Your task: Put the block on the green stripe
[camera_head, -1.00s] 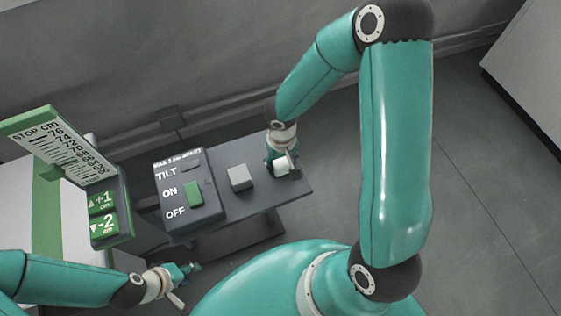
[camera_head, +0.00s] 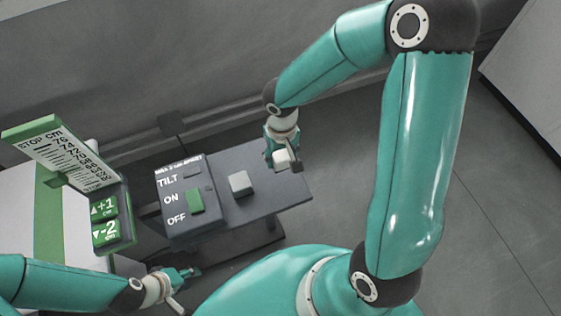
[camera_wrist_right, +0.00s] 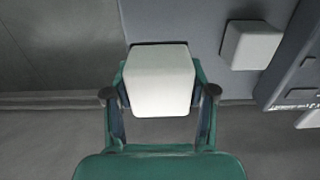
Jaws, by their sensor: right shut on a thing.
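My right gripper (camera_head: 281,155) is shut on a white block (camera_head: 283,158), at the right end of the dark grey bench. In the right wrist view the block (camera_wrist_right: 160,80) sits between the two fingers (camera_wrist_right: 160,98). I cannot tell whether it touches the bench. A green stripe (camera_head: 50,222) runs across a white surface at the far left, partly hidden by the scale sign and my left arm. My left gripper (camera_head: 188,276) is low, at the near side of the bench; its finger gap is too small to judge.

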